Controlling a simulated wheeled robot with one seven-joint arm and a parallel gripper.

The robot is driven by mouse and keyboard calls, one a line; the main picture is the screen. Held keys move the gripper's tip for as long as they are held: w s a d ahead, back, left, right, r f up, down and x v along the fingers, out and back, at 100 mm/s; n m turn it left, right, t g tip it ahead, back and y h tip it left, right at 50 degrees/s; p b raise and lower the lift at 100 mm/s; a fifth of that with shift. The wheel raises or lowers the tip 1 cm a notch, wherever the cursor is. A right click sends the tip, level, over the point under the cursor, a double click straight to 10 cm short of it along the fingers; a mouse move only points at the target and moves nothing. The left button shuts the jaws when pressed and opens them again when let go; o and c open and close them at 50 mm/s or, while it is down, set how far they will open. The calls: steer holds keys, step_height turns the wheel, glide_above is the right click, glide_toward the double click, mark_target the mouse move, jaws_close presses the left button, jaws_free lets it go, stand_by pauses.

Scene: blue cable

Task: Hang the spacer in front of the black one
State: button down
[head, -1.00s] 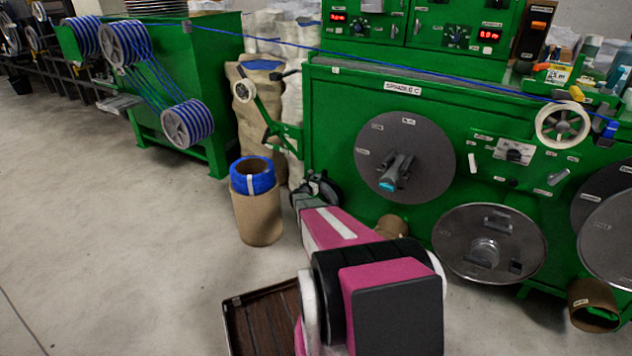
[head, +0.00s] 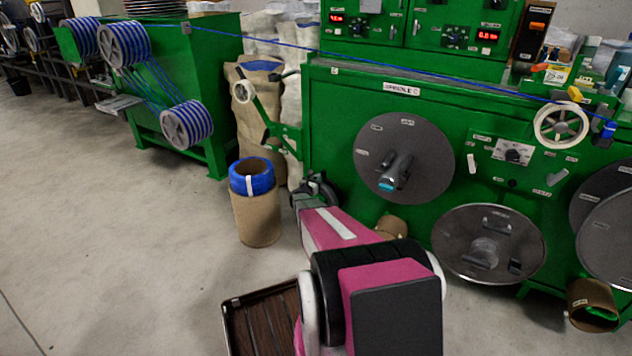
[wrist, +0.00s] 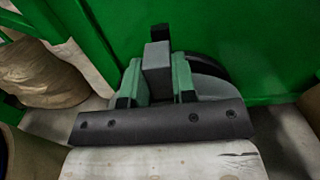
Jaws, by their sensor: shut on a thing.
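My gripper (head: 312,192) is low in front of the green machine's left end in the head view. In the wrist view, its two grey-green fingers (wrist: 157,75) are closed on a dark grey block (wrist: 157,66) with a black upper end, which may be the spacer. A black rounded disc (wrist: 212,78) shows behind the right finger, close to the green panel. I cannot tell whether the disc is joined to the held block. In the head view, a black round part (head: 325,184) shows at the gripper, partly hidden by my arm.
The green machine (head: 345,125) carries large grey discs (head: 403,135). A cardboard drum (head: 257,217) with a blue roll (head: 251,172) on top stands left of my gripper. A blue cable (head: 410,71) runs above. A brown tray (head: 262,315) is beside my arm. Floor at left is clear.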

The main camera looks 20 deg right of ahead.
steer(key=shift+f, duration=0.5)
stand_by(0.6)
steer(key=shift+c, duration=0.4)
jaws_free()
steer(key=shift+r, duration=2.5)
stand_by(0.7)
steer(key=shift+v, duration=1.6)
stand_by(0.9)
